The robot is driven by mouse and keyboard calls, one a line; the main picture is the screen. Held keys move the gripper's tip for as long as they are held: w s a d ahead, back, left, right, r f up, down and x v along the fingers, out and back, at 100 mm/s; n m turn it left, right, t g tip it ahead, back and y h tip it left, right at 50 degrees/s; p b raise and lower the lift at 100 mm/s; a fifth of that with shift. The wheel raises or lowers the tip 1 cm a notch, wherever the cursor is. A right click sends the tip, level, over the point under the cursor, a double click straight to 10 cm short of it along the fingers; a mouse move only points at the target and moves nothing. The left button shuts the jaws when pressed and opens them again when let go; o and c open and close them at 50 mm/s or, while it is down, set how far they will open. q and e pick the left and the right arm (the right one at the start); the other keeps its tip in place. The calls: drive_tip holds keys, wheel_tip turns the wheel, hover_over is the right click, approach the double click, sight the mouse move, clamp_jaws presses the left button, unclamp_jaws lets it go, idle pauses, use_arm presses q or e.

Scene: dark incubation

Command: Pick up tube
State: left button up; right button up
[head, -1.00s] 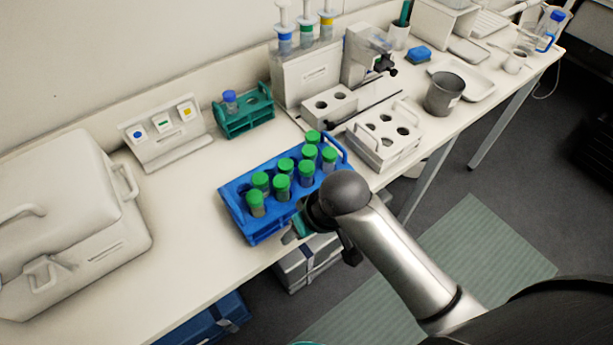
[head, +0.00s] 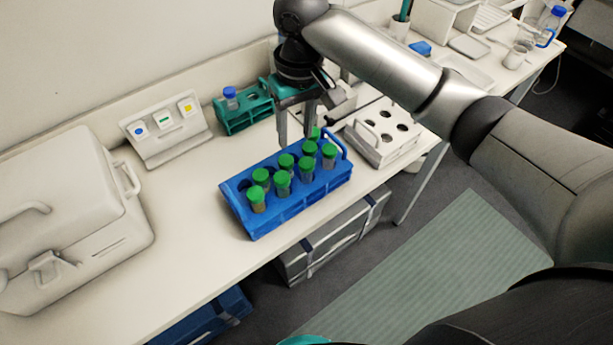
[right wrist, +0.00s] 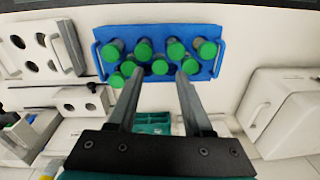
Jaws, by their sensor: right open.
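A blue rack (head: 262,224) stands near the front edge of the bench and holds several upright tubes with green caps, such as one front-left tube (head: 257,200) and a back-row tube (head: 286,163). My right gripper (head: 296,138) points down above the rack's back side, open and empty. In the right wrist view, the spread fingers of my right gripper (right wrist: 158,74) reach toward the rack (right wrist: 232,46), with one green-capped tube (right wrist: 160,67) showing between the fingertips. I cannot tell the exact height above the caps. My left gripper is not in view.
A teal rack (head: 236,122) with a blue-capped tube is behind. A white holder with holes (head: 378,150) stands close on the right. A label stand (head: 168,140) and a large white case (head: 65,220) are left. Bare bench lies between case and blue rack.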

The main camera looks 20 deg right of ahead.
wheel_tip(320, 180, up, 3)
drive_tip(key=w+d+m, duration=0.1)
drive_tip(key=w+d, duration=0.1)
hover_over(307, 162)
drive_tip(key=shift+h, duration=0.3)
drive_tip(key=f, duration=0.9)
drive_tip(key=shift+w+f, duration=0.1)
drive_tip(key=shift+w, duration=0.1)
drive_tip(key=shift+s+a+f, duration=0.1)
drive_tip(key=shift+f, duration=1.35)
drive_tip(key=shift+s+f, duration=0.1)
drive_tip(key=shift+f, duration=1.35)
drive_tip(key=shift+c, duration=0.3)
clamp_jaws()
